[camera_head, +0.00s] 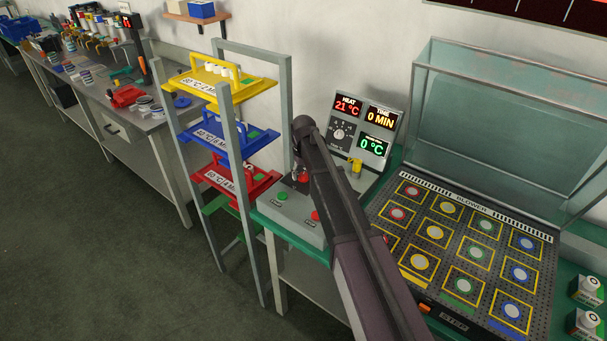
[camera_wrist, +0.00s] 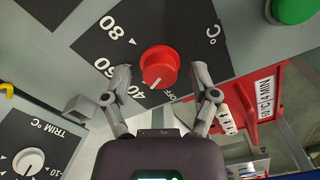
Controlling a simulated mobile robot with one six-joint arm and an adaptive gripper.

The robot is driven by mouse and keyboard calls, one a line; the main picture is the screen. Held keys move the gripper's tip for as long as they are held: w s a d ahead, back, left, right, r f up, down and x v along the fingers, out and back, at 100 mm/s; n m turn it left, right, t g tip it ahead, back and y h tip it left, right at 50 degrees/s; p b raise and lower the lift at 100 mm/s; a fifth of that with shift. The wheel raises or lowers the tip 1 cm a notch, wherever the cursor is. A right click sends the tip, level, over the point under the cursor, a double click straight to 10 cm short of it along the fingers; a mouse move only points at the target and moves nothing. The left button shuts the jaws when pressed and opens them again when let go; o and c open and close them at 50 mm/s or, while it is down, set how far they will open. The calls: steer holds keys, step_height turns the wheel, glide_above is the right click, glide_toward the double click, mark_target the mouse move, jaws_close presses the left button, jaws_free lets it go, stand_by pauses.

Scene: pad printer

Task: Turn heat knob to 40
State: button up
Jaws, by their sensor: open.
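The red heat knob (camera_wrist: 159,67) sits on a black dial plate (camera_wrist: 165,25) with labels OFF, 40, 60 and 80 in the wrist view. The white line on the knob points between OFF and 40. My gripper (camera_wrist: 160,75) is open, with one finger on each side of the knob; I cannot tell whether either finger touches it. In the head view the knob (camera_head: 303,177) shows partly behind my arm on the grey control box (camera_head: 283,215). The heat display (camera_head: 347,106) reads 21 °C.
A green button (camera_wrist: 292,10) is near the knob, and a smaller trim knob (camera_wrist: 28,162) is at lower left. A rack with yellow, blue and red trays (camera_head: 222,180) stands left of the box. The blower bed (camera_head: 480,215) is at right.

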mark_target(304, 174)
steer(key=n, duration=0.4)
steer(key=shift+n, duration=0.3)
steer(key=n, duration=0.5)
step_height(304, 174, up, 14)
steer(key=p, duration=1.4)
steer(key=s+d+f+m+b, duration=0.3)
steer(key=s+d+m, duration=0.1)
steer(key=s, duration=0.4)
steer(key=s+d+f+m+b, duration=0.3)
steer(key=s+d+m+b, duration=0.1)
steer(key=s+d, duration=0.3)
steer(key=s+d+f+m+b, duration=0.3)
steer(key=s+d, duration=0.3)
steer(key=s, duration=0.2)
steer(key=shift+s+d+f+m, duration=0.2)
steer(key=shift+s+f+m, duration=0.2)
steer(key=shift+f+m, duration=0.3)
steer(key=shift+s+d+f+m+b, duration=0.1)
steer(key=shift+s+d+m+b, duration=0.25)
steer(key=shift+s+m, duration=0.25)
steer(key=shift+s, duration=0.1)
